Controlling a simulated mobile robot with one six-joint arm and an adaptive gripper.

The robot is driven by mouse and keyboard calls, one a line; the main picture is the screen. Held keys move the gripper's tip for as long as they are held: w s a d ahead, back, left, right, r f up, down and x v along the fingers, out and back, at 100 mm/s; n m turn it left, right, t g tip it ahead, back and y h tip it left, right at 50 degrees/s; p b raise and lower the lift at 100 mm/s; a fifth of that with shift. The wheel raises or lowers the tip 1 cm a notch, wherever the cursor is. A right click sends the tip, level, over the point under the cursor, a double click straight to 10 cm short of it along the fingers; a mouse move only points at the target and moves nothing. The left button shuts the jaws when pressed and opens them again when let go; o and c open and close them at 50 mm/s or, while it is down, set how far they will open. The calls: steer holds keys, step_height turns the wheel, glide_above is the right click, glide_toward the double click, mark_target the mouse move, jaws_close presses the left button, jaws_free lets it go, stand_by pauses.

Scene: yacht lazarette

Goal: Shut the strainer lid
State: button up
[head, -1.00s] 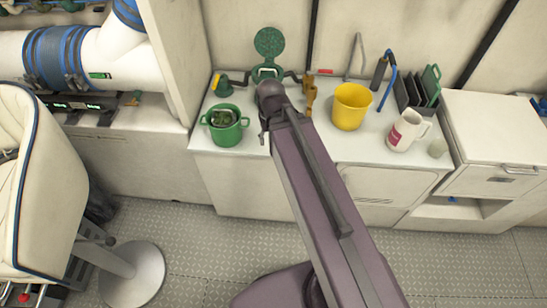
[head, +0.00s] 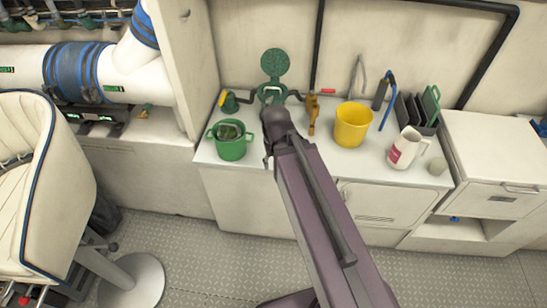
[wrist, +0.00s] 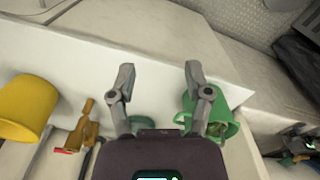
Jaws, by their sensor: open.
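The round green strainer lid (head: 275,65) stands raised, tilted up against the back wall, above the green strainer body (head: 270,92) at the back of the counter. The lid is open. My gripper (wrist: 159,75) is open and empty in the wrist view, its two fingers apart over the pale counter front. In the head view my wrist is in front of the strainer and covers its lower part; the fingers are mostly hidden. A bit of green (wrist: 142,124) shows between the fingers in the wrist view, largely hidden by my gripper.
A green pot (head: 231,147) with dark contents stands left of my wrist. A brass valve (head: 313,112) and a yellow bucket (head: 352,126) stand to the right, then a white jug (head: 406,148) and a dark rack (head: 414,112). A green-yellow fitting (head: 228,102) lies left of the strainer.

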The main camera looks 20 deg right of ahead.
step_height(320, 180, up, 4)
steer(key=p, duration=0.3)
steer(key=shift+f, duration=0.2)
